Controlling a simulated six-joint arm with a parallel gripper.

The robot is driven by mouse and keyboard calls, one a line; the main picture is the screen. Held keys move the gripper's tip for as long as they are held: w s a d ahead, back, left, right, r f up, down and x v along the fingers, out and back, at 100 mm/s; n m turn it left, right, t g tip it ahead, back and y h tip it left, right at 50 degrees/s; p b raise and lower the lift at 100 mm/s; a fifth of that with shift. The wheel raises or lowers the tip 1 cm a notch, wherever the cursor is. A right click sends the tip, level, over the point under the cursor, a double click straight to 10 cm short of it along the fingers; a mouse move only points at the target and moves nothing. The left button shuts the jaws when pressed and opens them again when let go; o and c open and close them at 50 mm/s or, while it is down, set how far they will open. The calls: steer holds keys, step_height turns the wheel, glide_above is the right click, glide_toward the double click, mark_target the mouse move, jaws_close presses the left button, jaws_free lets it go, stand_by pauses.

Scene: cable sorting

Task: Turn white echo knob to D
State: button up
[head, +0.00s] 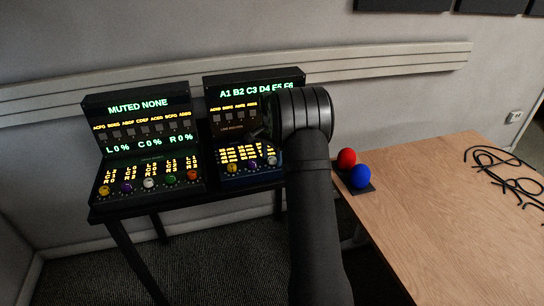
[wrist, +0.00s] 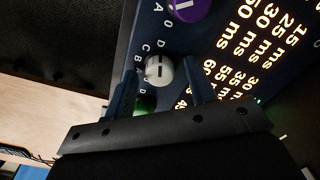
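The white knob (wrist: 159,70) is on the dark blue sloping panel in the wrist view, with a dark pointer line across its top. Small letters, D, C and B among them, curve around its left side. I cannot tell which letter the line points at. My gripper (wrist: 157,88) is open, one finger on either side of the knob with visible gaps. In the head view a whitish knob (head: 272,160) shows on the right console (head: 253,178), beside my arm. My fingertips are mostly hidden there by my wrist.
The left console (head: 150,190) has several coloured knobs. A red ball (head: 347,158) and blue ball (head: 360,177) sit by the wooden table (head: 440,220), with black cables (head: 505,175).

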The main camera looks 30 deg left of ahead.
mark_target(272, 158)
step_height(272, 158, up, 17)
steer(key=shift+r, duration=0.2)
stand_by(0.5)
stand_by(0.3)
step_height(272, 158, down, 18)
steer(key=shift+r, duration=0.25)
stand_by(0.4)
